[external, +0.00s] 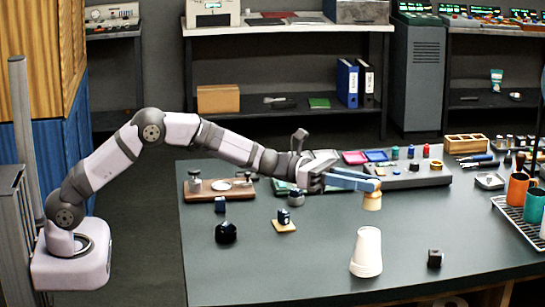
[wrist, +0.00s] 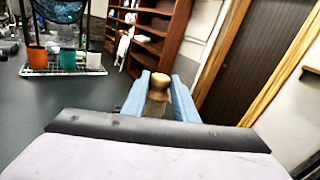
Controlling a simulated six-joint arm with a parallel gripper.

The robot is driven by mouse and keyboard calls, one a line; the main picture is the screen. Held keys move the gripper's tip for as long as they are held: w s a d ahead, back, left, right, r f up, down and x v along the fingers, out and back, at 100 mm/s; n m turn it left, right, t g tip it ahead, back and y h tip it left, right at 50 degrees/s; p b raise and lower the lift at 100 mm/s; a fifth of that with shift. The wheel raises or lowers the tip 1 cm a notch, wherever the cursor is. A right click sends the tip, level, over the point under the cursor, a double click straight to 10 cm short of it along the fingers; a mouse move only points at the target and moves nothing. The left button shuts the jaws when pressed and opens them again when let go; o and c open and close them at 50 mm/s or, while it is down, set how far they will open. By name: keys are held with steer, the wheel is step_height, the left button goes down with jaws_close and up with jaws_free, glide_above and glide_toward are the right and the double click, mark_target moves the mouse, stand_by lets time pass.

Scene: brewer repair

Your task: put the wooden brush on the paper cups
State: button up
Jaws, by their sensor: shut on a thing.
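The wooden brush (external: 372,201) is held between the blue fingers of my gripper (external: 366,184). Its light brown part hangs below the fingertips in the external view. In the wrist view the brush (wrist: 158,82) shows between the two fingers of my gripper (wrist: 158,100), with its rounded wooden end outward. The white paper cups (external: 367,252) stand upside down in a stack near the front of the table. The brush is in the air above the stack, a little to its right, with a clear gap between them.
A small dark block (external: 434,258) stands right of the cups. A grey case (external: 405,175) with coloured pieces lies behind my gripper. A wire rack (external: 507,208) with coloured cups stands at the right.

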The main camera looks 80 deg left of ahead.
steer(key=shift+f+p, duration=1)
steer(key=shift+f, duration=2.3)
steer(key=shift+f+b, duration=0.2)
steer(key=shift+b, duration=0.15)
steer(key=o, duration=1.1)
steer(key=shift+r, duration=0.2)
steer(key=shift+r+p, duration=0.1)
steer(key=shift+p, duration=0.35)
steer(key=b+v, duration=0.5)
steer(key=v, duration=0.7)
